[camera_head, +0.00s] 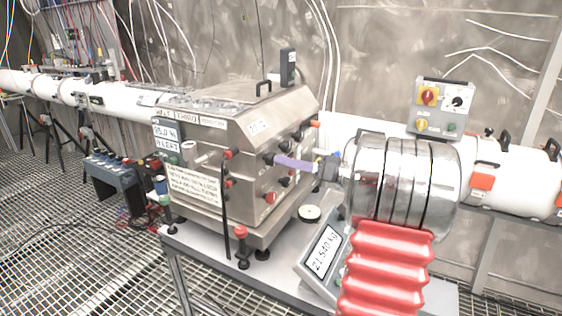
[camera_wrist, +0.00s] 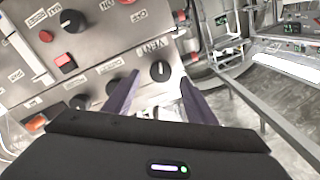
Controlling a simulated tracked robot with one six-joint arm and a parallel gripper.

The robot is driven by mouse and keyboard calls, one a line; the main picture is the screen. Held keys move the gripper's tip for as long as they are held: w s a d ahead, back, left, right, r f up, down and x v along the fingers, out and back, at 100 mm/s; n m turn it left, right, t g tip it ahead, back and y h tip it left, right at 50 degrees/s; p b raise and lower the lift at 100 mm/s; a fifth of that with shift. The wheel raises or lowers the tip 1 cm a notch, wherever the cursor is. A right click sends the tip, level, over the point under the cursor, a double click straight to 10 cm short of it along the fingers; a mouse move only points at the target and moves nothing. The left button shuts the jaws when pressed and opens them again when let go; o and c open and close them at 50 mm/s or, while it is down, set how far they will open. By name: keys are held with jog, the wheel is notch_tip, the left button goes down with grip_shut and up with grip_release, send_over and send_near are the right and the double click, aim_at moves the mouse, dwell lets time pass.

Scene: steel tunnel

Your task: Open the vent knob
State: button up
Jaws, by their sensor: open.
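The vent knob (camera_wrist: 160,71) is a round black knob with a white line on the steel panel, under an upside-down label that seems to read VENT. In the wrist view its line runs nearly up and down. My gripper (camera_wrist: 159,78) has two purple fingers, spread apart, with the knob between their tips in the picture. Gaps show on both sides of the knob; how deep the fingers reach around it is unclear. In the head view, a purple finger of my gripper (camera_head: 293,163) points at the box's right face, where the knob cannot be told apart.
The steel box (camera_head: 255,125) stands on a table. Other black knobs (camera_wrist: 73,21) and a red switch (camera_wrist: 65,62) lie close by on the panel. A scale display (camera_head: 325,249) sits at the front. A switch box (camera_head: 438,108) is at the right.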

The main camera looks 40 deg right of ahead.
jog(key=v, duration=0.9)
jog(key=shift+s, duration=0.3)
jog(key=shift+d, duration=0.1)
jog(key=s+a+f+m+g, duration=0.1)
jog(key=a+f+m+g, duration=0.1)
jog(key=f+m, duration=0.25)
jog(key=s+a+f+m+g, duration=0.2)
jog(key=f+m+g, duration=0.1)
jog(key=f, duration=0.3)
jog(key=s+a+f+g+h, duration=0.1)
jog(key=a+f+g, duration=0.15)
jog(key=a, duration=0.45)
jog(key=s+a+f+g, duration=0.1)
jog(key=a+f+g, duration=0.1)
jog(key=a+g, duration=0.3)
jog(key=s+a+r+n+h, duration=0.1)
jog(key=s+a+r+n, duration=0.1)
jog(key=a, duration=0.6)
jog(key=s+a+r+n+h, duration=0.2)
jog(key=a+n, duration=0.2)
jog(key=a, duration=0.5)
jog(key=s+a+r+n+t+h, duration=0.1)
jog(key=s+a+r+n+h, duration=0.1)
jog(key=a, duration=0.7)
jog(key=shift+s+r+n, duration=0.2)
jog(key=shift+r+n, duration=0.2)
jog(key=shift+n, duration=0.45)
jog(key=shift+c, duration=0.5)
